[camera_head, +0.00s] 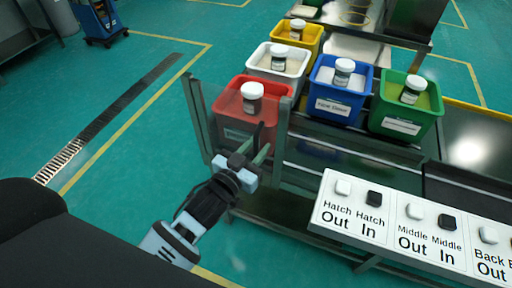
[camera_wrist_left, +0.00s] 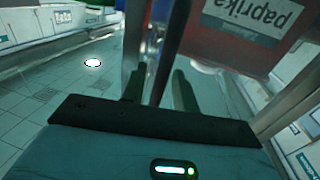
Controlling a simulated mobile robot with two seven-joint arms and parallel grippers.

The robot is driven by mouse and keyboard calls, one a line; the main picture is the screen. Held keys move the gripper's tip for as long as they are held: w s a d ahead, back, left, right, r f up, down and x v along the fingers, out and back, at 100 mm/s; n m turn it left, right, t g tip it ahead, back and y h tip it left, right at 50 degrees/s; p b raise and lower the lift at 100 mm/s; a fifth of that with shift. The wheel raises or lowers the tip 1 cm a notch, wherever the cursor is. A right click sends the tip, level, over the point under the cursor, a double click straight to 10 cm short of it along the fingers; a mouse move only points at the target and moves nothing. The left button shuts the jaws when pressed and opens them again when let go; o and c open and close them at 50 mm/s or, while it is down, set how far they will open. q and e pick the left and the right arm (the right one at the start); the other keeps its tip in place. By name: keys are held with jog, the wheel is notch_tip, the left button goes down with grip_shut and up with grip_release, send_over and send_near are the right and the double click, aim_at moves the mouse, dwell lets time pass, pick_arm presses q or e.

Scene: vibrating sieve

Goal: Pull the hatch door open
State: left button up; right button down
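The hatch door looks like a clear panel between metal posts, with its left post (camera_head: 197,118) standing left of the red bin. A dark upright handle (camera_head: 257,134) shows on its near side. My left gripper (camera_head: 249,158) is at the handle. In the left wrist view, my left gripper's two fingers (camera_wrist_left: 160,90) are apart, and the dark bar of the handle (camera_wrist_left: 172,45) runs up between them. I see a gap beside the bar, and firm contact is not visible. My right gripper is in neither view.
A red bin (camera_head: 235,105) stands right behind the door. White (camera_head: 262,65), yellow (camera_head: 312,38), blue (camera_head: 325,95) and green (camera_head: 420,118) bins stand nearby, with jars. A button panel (camera_head: 390,228) is at the lower right. The floor to the left (camera_head: 150,140) is clear.

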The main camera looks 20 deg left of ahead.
pick_arm(q)
jog(key=shift+c, duration=0.4)
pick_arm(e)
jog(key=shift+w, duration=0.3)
pick_arm(q)
grip_shut()
jog(key=shift+s, duration=0.2)
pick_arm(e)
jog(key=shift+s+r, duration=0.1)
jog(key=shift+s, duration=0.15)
